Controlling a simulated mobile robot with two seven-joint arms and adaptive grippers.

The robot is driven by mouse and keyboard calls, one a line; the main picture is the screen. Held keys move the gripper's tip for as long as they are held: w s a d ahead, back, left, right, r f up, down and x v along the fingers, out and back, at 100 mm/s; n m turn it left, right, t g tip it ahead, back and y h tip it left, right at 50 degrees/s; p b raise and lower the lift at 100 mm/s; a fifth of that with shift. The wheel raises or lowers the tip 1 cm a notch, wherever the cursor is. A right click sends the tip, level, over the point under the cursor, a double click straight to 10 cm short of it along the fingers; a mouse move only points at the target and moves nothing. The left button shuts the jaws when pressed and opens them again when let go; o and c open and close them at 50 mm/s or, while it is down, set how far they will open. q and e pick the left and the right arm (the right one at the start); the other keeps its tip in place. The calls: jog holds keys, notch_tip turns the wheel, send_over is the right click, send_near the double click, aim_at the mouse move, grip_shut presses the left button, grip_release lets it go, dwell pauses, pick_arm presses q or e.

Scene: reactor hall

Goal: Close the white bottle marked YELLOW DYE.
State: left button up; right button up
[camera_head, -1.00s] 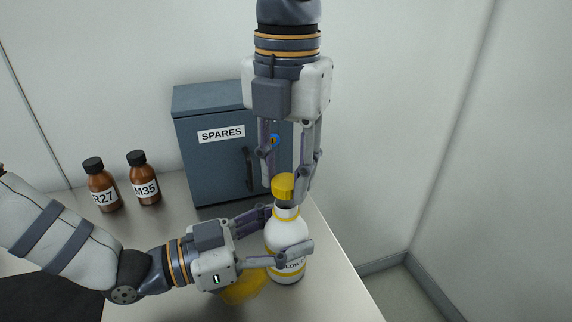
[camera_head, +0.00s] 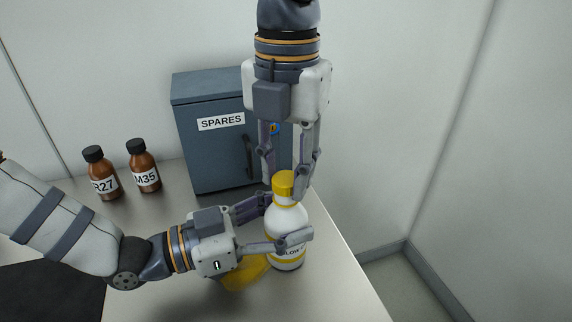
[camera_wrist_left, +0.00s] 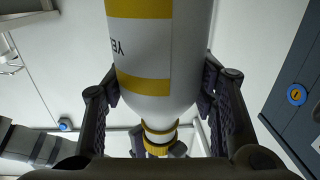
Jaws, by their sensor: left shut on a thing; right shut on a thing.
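The white bottle (camera_head: 287,222) with yellow bands stands upright near the table's right edge; its label is partly covered. My left gripper (camera_head: 288,217) is shut around its body from the left. The left wrist view shows the bottle (camera_wrist_left: 158,55) inverted between the fingers, with part of the lettering visible. The yellow cap (camera_head: 284,181) is at the top of the bottle's neck. It also shows in the left wrist view (camera_wrist_left: 157,149). My right gripper (camera_head: 284,190) comes from above and is shut on the cap. I cannot tell whether the threads are engaged.
A grey-blue SPARES cabinet (camera_head: 210,150) stands close behind the grippers. Brown bottles R27 (camera_head: 103,180) and M35 (camera_head: 145,172) stand at the back left. A yellow item (camera_head: 244,277) lies partly hidden beneath my left gripper. The table (camera_head: 325,270) is bare at front right.

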jog(key=shift+f, duration=0.6)
jog(key=m, duration=0.9)
jog(key=shift+m, duration=0.4)
jog(key=m, duration=1.6)
